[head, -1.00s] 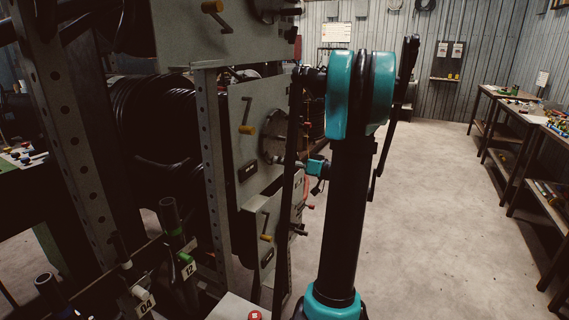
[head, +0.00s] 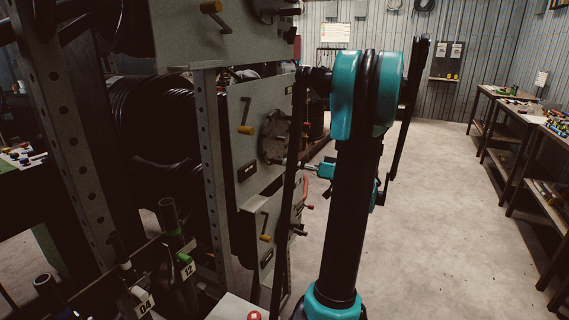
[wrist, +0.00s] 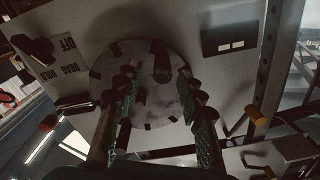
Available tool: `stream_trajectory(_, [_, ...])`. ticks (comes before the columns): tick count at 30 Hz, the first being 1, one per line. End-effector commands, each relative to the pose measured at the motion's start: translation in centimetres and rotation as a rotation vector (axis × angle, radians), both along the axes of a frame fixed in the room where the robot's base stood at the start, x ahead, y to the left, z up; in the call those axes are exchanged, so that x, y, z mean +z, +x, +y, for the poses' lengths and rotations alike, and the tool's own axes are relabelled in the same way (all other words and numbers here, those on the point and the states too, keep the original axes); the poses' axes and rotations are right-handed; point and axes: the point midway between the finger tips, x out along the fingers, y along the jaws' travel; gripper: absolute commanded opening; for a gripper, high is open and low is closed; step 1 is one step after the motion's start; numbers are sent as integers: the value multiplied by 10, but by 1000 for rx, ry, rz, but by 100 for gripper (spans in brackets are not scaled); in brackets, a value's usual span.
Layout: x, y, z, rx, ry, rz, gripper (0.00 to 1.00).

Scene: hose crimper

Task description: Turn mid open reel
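The middle reel (head: 155,115), wound with black hose, sits in the rack behind a grey side panel (head: 243,98). That panel bears a round slotted disc (head: 273,138) and a crank with a yellow grip (head: 245,129). In the wrist view a round grey disc (wrist: 107,60) with dark slots lies straight ahead. My gripper (wrist: 157,80) is open, its two green-padded fingers spread in front of the disc. Whether they touch it, I cannot tell. In the head view my wrist reaches toward the panel from the right, and the fingertips are too small to make out.
A perforated rack post (head: 212,165) stands left of the middle panel. Labelled hoses (head: 184,258) are at lower left. The floor (head: 430,220) to the right is clear up to the workbenches (head: 520,115).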

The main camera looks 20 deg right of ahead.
Motion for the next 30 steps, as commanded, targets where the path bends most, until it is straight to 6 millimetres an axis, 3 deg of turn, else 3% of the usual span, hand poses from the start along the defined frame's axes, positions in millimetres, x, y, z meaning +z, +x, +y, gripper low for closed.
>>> stream_trajectory(6, [0, -31, -32, -4, 0, 0, 39])
stream_trajectory(12, [0, -49, -49, -2, 0, 0, 39])
stream_trajectory(30, [0, -54, -53, 0, 0, 0, 39])
